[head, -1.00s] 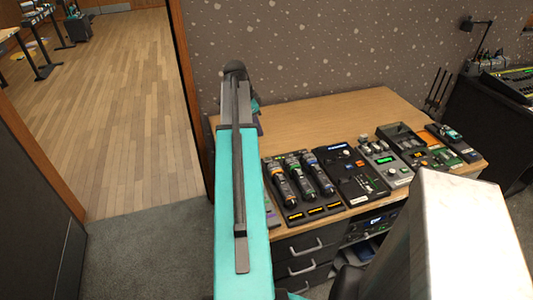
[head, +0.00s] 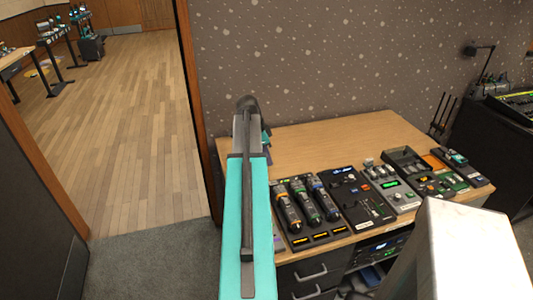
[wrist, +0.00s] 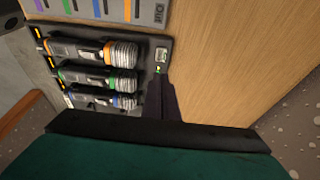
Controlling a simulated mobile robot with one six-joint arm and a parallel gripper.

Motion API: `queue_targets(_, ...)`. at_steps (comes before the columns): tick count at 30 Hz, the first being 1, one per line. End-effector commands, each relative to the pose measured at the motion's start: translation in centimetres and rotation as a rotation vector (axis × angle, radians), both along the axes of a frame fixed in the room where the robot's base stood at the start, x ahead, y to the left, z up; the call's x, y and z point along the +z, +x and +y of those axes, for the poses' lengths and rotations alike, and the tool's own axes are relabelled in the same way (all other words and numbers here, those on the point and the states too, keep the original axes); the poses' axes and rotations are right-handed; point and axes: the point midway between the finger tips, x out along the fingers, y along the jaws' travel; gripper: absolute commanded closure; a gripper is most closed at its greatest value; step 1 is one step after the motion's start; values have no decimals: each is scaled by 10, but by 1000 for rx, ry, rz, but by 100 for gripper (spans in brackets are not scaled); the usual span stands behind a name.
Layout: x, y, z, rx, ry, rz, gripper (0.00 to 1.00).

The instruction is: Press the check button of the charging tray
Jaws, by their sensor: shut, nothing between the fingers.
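The charging tray (head: 312,240) is a dark panel on the desk. It holds three handheld microphones with orange, green and blue bands (head: 308,205), above a row of amber displays. In the wrist view the tray (wrist: 150,45) lies at the upper left, with the microphones side by side (wrist: 95,77). Contact cannot be told.
Right of the tray stand a dark fader unit (head: 357,200), a grey unit with a green display (head: 390,186) and more consoles. A striped panel (wrist: 120,8) borders the tray in the wrist view. Bare wooden desktop (head: 340,140) lies behind, before a speckled wall.

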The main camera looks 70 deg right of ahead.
Motion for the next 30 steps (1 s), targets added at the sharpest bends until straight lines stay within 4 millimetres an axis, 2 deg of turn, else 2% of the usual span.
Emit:
queue_targets(21,-72,-13,-10,1,2,0,100)
queue_targets(30,-94,-13,-11,1,-1,0,100)
